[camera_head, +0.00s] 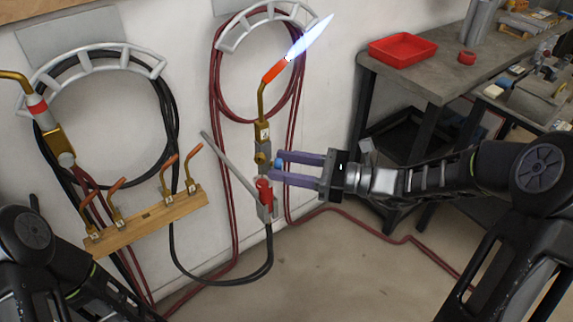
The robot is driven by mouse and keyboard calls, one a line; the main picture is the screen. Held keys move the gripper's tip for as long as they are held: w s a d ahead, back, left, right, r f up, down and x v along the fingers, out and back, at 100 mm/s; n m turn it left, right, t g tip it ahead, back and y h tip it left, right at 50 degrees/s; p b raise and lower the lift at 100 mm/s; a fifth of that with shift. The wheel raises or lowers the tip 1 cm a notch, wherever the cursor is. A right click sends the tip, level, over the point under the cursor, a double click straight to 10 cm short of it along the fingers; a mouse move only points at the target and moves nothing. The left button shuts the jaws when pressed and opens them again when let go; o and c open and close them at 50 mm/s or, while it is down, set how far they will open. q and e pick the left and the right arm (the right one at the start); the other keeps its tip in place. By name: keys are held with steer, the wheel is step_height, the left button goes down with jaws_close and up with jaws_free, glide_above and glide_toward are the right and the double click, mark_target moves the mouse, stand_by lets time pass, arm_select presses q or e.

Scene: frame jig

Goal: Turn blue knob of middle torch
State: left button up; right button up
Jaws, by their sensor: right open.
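The middle torch (262,132) hangs upright at the wall, with a bent brass neck and an orange tip. A blue-white flame (309,37) comes from its tip. Its blue knob (279,164) is small and sits on the right side of the torch body, above a red part (264,190). My right gripper (276,166) comes in from the right, with its two purple fingers pointing left. The fingers are open, one above and one below the blue knob. I cannot tell whether they touch it. My left arm shows at the lower left; its gripper is out of view.
Another torch (49,130) hangs at the left by coiled black hoses (168,100). A wooden rack (145,222) holds several brass tips. A workbench (437,80) with a red tray (402,49) stands at the upper right. Red hoses (372,229) run along the floor.

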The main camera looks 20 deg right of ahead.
steer(key=shift+c, duration=0.3)
jaws_close()
steer(key=n+b, duration=0.2)
steer(key=n, duration=0.1)
steer(key=shift+o, duration=0.3)
jaws_free()
steer(key=shift+d, duration=0.1)
steer(key=v, duration=0.7)
steer(key=shift+s+d, duration=0.2)
steer(key=shift+d, duration=0.1)
